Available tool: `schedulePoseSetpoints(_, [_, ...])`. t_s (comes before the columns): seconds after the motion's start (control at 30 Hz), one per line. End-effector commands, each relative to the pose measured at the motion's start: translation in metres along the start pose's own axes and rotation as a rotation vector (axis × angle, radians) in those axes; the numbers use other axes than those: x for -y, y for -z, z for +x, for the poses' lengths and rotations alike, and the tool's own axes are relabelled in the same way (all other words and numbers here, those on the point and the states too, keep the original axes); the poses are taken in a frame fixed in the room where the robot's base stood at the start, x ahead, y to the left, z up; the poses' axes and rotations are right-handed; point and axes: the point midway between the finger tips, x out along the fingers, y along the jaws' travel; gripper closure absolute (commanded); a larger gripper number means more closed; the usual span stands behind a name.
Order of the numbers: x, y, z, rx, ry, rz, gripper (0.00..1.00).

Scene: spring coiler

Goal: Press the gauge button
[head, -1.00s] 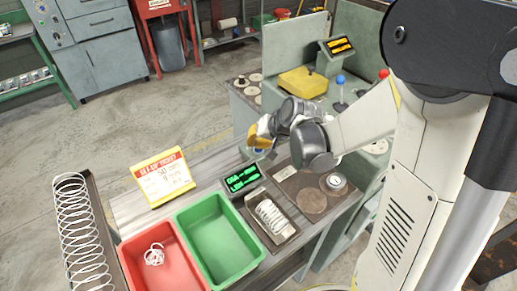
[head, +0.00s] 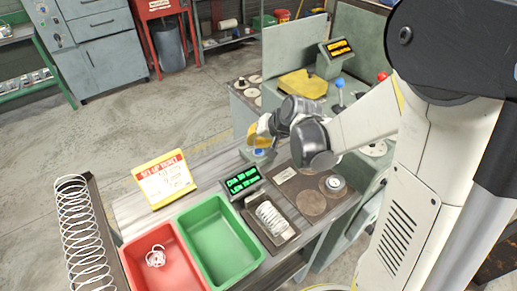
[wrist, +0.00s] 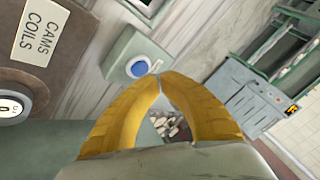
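The gauge button is a blue round cap on a small grey-green box; in the wrist view the button (wrist: 138,67) lies just up-left of my fingertips. In the head view the button (head: 259,153) is partly hidden beneath my gripper (head: 259,143). My yellow fingers (wrist: 158,75) are shut with tips together and hold nothing. The tips are very near the button; I cannot tell whether they touch it. The gauge display (head: 241,183) shows green DIA and LEN lines with what look like numbers. A coiled spring (head: 270,217) lies in the gauge tray beside it.
A red bin (head: 153,258) with a tangled white coil and an empty green bin (head: 222,240) stand in front. A yellow-red sign (head: 165,179) stands to the left.

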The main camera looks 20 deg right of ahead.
Motion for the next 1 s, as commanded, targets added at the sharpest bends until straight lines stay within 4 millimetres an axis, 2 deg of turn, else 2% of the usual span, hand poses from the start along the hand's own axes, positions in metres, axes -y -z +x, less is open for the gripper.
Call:
schedulePoseSetpoints(0.27, [0.001,0.001,-0.001,0.0,0.0,0.0,1.0])
schedulePoseSetpoints(0.73, [0.02,0.02,-0.036,0.0,0.0,0.0,1.0])
schedulePoseSetpoints(1.0, [0.021,0.021,-0.039,0.0,0.0,0.0,1.0])
